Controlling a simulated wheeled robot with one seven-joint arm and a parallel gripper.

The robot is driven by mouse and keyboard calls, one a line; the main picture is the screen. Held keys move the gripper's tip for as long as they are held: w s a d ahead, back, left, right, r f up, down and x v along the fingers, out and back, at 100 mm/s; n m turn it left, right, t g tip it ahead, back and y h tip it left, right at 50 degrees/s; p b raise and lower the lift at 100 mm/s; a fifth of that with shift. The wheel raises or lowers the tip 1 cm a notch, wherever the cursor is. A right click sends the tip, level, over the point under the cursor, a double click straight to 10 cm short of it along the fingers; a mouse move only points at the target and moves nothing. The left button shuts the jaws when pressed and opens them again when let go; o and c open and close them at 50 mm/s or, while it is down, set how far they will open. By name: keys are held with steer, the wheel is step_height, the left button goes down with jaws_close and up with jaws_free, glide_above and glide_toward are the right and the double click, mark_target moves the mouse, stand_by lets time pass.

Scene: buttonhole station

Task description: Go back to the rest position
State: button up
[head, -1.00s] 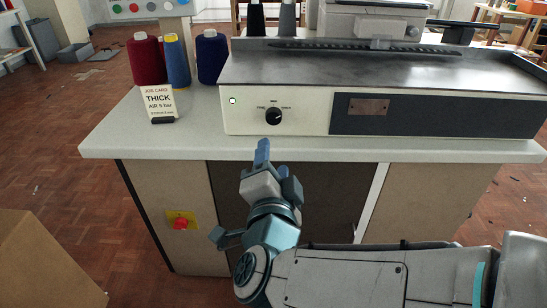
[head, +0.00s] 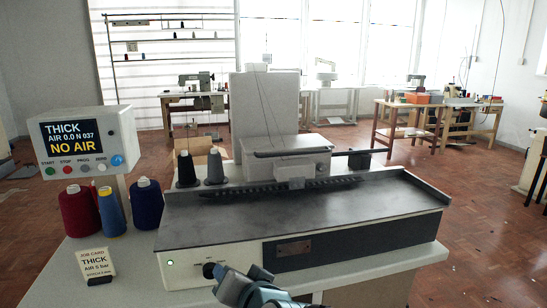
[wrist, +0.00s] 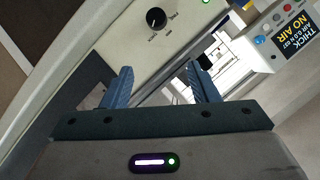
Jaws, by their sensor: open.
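My gripper (head: 236,282) shows at the bottom edge of the head view, in front of the buttonhole machine's front panel. In the wrist view, my gripper (wrist: 161,84) has its two blue fingers apart with nothing between them. The black selector knob (head: 208,270) on the cream panel is close beside the fingers in the head view. It also shows whole in the wrist view (wrist: 156,18), beyond the fingertips and apart from them. A green light (head: 170,263) is lit left of the knob. Most of my arm is below the head picture.
The machine (head: 350,213) stands on a pale bench (head: 402,265). A display (head: 75,139) reads THICK, AIR 0.0, NO AIR. Red, blue and navy thread cones (head: 79,211) and a job card (head: 95,264) reading THICK stand at the left. Open floor (head: 480,230) lies right.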

steer(key=s+d+r+n+g+h+p, duration=0.1)
steer(key=s+d+r+g+h+p, duration=0.2)
steer(key=d+p, duration=0.4)
steer(key=s+d+r+n+g+h+p, duration=0.1)
steer(key=s+d+r+g+h+p, duration=0.2)
steer(key=d, duration=1.2)
steer(key=s+r+g+p, duration=0.2)
steer(key=s+r+p, duration=0.1)
steer(key=r+p, duration=0.1)
steer(key=shift+s+r+n+g+p, duration=0.15)
steer(key=shift+s+n+g+p, duration=0.2)
steer(key=shift+p, duration=0.45)
